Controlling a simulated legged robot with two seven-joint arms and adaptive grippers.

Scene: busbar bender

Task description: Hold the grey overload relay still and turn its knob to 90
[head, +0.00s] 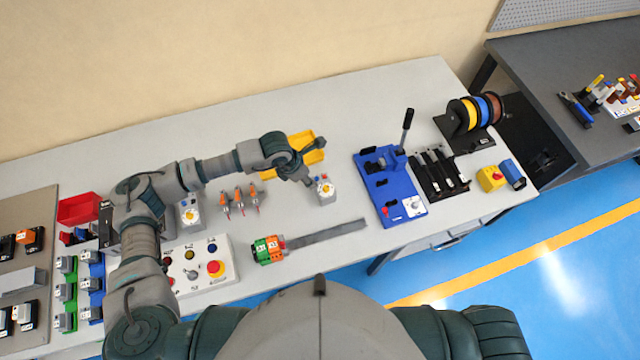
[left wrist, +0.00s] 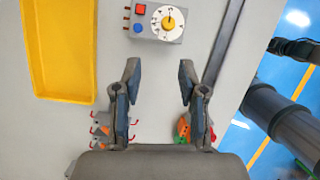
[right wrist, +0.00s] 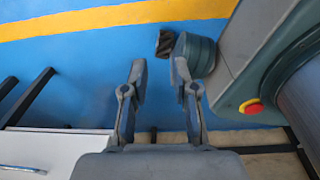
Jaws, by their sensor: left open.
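The grey overload relay (head: 325,197) stands on the bench, near its middle. Its round white dial with a yellow knob (left wrist: 170,18) shows at the top of the left wrist view, with a red and a blue button beside it. The number at the knob's pointer is too small to read. My left gripper (head: 314,165) is open and empty above the bench, just left of the relay. In the left wrist view the relay lies beyond the left fingertips (left wrist: 159,73), apart from them. My right gripper (right wrist: 158,68) is open and empty over the floor.
A similar grey device (head: 189,214) stands further left. A yellow bin (head: 310,148) is behind the left gripper. A metal strip (head: 330,234) and orange-green terminal blocks (head: 268,249) lie in front. A blue bender (head: 385,180) stands right of the relay.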

